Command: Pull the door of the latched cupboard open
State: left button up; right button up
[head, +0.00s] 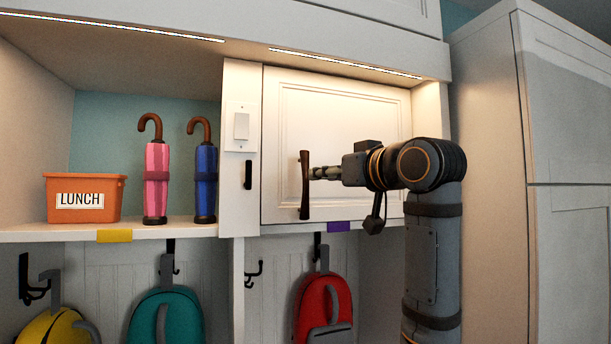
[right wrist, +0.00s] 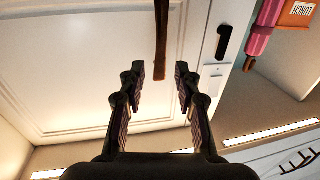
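The cupboard door (head: 345,110) is a white panel that looks shut in its frame. A dark brown upright bar handle (head: 304,185) is on its left side. A black latch piece (head: 248,175) sits upright on the white post left of the door. My right gripper (head: 314,173) is at the handle, reaching in from the right. In the right wrist view, its two fingers (right wrist: 160,72) are spread apart, with the handle (right wrist: 161,40) showing between the tips; I cannot tell whether they touch it. The latch (right wrist: 223,42) shows there too. My left gripper is not in view.
A light switch (head: 240,127) is above the latch. An orange LUNCH bin (head: 84,198), a pink umbrella (head: 157,180) and a blue umbrella (head: 205,180) stand on the open shelf at left. Backpacks hang below, including a red one (head: 323,305). A tall cabinet (head: 490,170) stands at right.

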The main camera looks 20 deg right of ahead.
aim_at(306, 174)
jog(key=p+x, duration=0.4)
jog(key=x, duration=0.4)
jog(key=shift+a+r+p, duration=0.1)
jog(key=shift+r+p, duration=0.1)
jog(key=shift+p, duration=0.15)
jog(key=shift+w+f, duration=0.2)
jog(key=shift+w, duration=0.3)
jog(key=shift+s, duration=0.1)
grip_shut()
